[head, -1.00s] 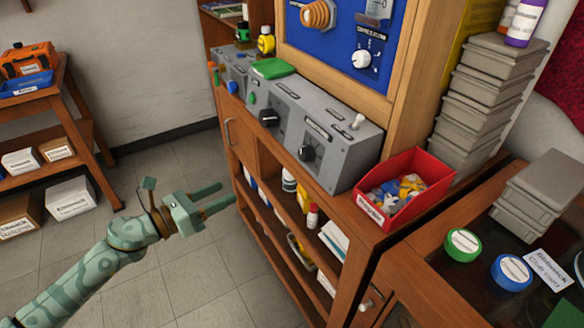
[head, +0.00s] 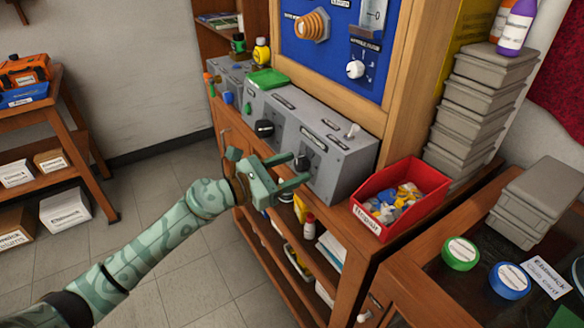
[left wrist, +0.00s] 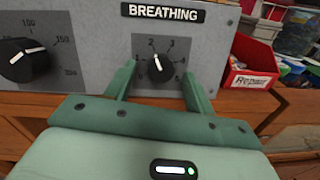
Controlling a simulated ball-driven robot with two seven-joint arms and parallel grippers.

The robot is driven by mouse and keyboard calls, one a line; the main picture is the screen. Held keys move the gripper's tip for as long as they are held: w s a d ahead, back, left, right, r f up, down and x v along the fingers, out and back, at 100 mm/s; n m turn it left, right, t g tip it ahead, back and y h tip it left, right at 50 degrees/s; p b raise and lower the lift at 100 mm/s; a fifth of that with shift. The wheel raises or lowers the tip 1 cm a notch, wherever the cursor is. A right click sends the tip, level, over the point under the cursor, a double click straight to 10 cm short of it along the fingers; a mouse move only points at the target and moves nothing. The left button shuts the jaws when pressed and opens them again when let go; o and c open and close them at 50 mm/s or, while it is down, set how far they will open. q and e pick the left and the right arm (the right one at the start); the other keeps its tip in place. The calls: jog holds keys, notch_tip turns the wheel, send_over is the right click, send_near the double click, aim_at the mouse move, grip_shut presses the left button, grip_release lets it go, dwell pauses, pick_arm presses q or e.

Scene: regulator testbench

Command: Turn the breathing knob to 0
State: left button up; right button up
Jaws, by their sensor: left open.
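The breathing knob (left wrist: 157,68) is a small black knob on the grey panel, under a black "BREATHING" label (left wrist: 163,13) in the left wrist view. In the head view the knob (head: 303,161) is partly hidden by my gripper. My left gripper (head: 300,168) is open in front of it. In the left wrist view the fingers (left wrist: 159,72) stand on either side of the knob, apart from it. My right gripper is not in view.
A larger black knob (left wrist: 25,61) sits left of the breathing knob. A toggle switch (head: 352,130) stands on the grey box's top. A red bin (head: 402,198) of small parts stands to the right on the wooden bench. Open shelves lie below.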

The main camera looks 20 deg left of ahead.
pick_arm(q)
jog(key=shift+w+d, duration=0.25)
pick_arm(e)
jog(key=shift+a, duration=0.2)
pick_arm(q)
jog(key=c, duration=1)
jog(key=shift+r, duration=0.1)
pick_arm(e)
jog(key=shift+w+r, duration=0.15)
